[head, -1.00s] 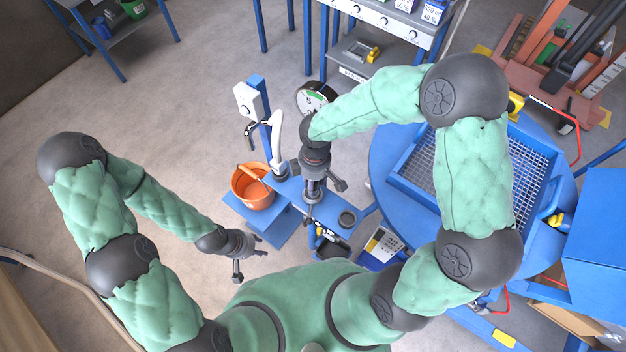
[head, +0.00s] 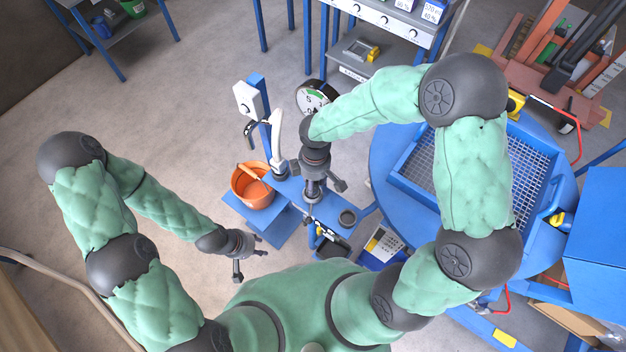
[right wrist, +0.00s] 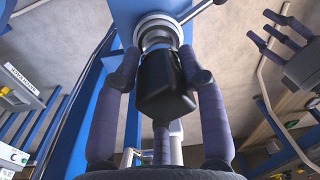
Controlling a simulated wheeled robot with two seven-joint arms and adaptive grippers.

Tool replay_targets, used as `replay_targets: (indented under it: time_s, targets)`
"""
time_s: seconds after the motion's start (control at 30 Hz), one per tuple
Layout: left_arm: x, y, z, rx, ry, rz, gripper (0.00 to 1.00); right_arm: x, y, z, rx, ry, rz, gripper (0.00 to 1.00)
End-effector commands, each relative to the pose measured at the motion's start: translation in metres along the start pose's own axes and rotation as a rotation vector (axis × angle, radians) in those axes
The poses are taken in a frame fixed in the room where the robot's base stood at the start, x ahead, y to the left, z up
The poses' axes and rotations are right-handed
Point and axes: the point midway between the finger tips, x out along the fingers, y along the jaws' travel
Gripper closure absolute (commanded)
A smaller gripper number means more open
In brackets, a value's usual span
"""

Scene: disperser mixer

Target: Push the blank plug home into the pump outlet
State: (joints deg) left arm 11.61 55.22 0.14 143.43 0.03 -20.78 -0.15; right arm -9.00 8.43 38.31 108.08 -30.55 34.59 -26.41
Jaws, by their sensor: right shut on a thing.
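The blank plug (right wrist: 163,88) is a black block with rounded edges, in the middle of the right wrist view. My right gripper (right wrist: 160,72) is shut on it, with purple-wrapped fingers on both sides. The pale ring of the pump outlet (right wrist: 157,20) is just beyond the plug, in line with it, with a shiny metal part between them. I cannot tell how deep the plug sits. In the head view my right gripper (head: 314,190) points down over the blue stand and hides the plug. My left gripper (head: 248,262) is empty, fingers spread, left of the stand.
An orange bucket (head: 252,190) stands left of the right gripper on the blue stand (head: 288,222). A round gauge (head: 314,95) is behind the gripper. A blue round table with a mesh tray (head: 470,165) is to the right. Open floor lies to the left.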

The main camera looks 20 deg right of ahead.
Motion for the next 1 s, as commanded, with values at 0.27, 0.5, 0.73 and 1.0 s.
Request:
replay_targets:
  time_s: [0.27,0.5,0.73,1.0]
  targets:
    - [0.005,-0.002,0.000,0.000,0.000,0.000,0.60,0.007,0.001,0.000,0.000,0.000,0.000,1.00]
    - [0.009,-0.003,0.000,0.000,0.000,0.000,0.60,0.012,0.001,0.000,0.000,0.000,0.000,1.00]
    - [0.012,-0.004,-0.001,0.000,0.000,0.000,0.60,0.017,0.001,0.000,0.000,0.001,0.000,1.00]
    - [0.017,-0.006,-0.001,0.000,0.000,0.000,0.60,0.022,0.002,0.000,0.000,0.000,0.000,1.00]
